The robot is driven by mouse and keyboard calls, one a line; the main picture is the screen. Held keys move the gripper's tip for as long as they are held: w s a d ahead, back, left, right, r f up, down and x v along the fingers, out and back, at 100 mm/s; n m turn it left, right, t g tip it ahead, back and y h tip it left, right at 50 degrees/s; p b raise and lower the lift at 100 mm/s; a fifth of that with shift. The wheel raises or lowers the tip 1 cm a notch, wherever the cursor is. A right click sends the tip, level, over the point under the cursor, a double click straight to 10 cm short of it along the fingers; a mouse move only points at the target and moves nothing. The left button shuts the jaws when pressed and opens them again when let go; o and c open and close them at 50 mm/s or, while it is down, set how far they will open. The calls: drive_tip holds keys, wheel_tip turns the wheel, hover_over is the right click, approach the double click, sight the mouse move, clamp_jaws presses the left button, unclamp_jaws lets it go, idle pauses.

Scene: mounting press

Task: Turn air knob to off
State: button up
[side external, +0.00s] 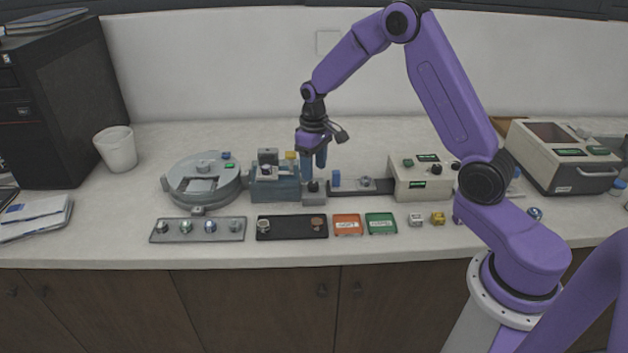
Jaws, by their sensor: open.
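My gripper (314,167) hangs fingers-down over the middle of the bench, open, with nothing seen between its blue fingers. A dark knob (313,186) on a small grey block (315,199) sits just below the fingertips; a small gap seems to separate them, but contact is hard to judge. No lettering is readable there, so I cannot confirm that this is the air knob or which way it points. A beige control box (420,187) to the right also carries small dark knobs and green displays.
A blue-grey press block (275,188) stands close left of the gripper, with a round grey machine (202,172) beyond it. A dark rail (345,188) runs right to the control box. A black tray (290,234), orange tray (347,232) and green tray (381,231) lie in front.

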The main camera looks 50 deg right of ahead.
sight(314, 184)
drive_tip(key=shift+f, duration=2.5)
drive_tip(key=c, duration=1.1)
